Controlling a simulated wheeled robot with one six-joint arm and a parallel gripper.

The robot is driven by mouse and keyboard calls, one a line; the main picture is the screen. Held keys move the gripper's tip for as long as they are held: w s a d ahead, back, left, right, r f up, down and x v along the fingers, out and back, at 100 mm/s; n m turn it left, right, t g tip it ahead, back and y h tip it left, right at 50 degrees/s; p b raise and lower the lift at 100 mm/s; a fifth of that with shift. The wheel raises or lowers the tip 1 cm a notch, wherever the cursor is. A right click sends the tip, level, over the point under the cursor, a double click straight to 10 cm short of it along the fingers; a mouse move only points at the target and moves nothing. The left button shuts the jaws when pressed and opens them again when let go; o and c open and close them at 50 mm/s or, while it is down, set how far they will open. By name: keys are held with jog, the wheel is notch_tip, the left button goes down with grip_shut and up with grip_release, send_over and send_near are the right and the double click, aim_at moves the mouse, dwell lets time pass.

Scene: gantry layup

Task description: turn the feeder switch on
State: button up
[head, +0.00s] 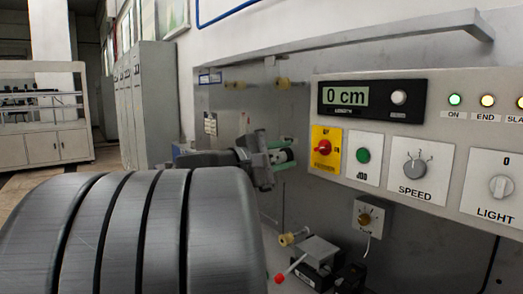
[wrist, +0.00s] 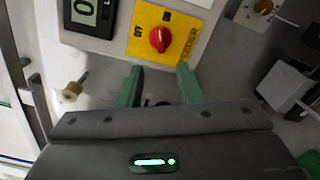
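A red rotary knob (head: 323,147) on a yellow plate is at the left end of the control panel; I take it for the feeder switch. In the head view my gripper (head: 282,152) is just left of the yellow plate.
The panel (head: 450,100) also carries a display (head: 345,97) reading 0 cm, a green button (head: 363,155), a speed knob (head: 414,168), a light knob (head: 499,187) and several lamps. A box with a red-tipped lever (head: 300,264) stands below. Brass-coloured fittings (head: 283,83) stick out from the wall.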

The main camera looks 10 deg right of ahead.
aim_at(319, 149)
jog(key=p+x, duration=0.1)
jog(key=x, duration=0.9)
jog(key=shift+w+d, duration=0.2)
jog(key=shift+d, duration=0.15)
grip_shut()
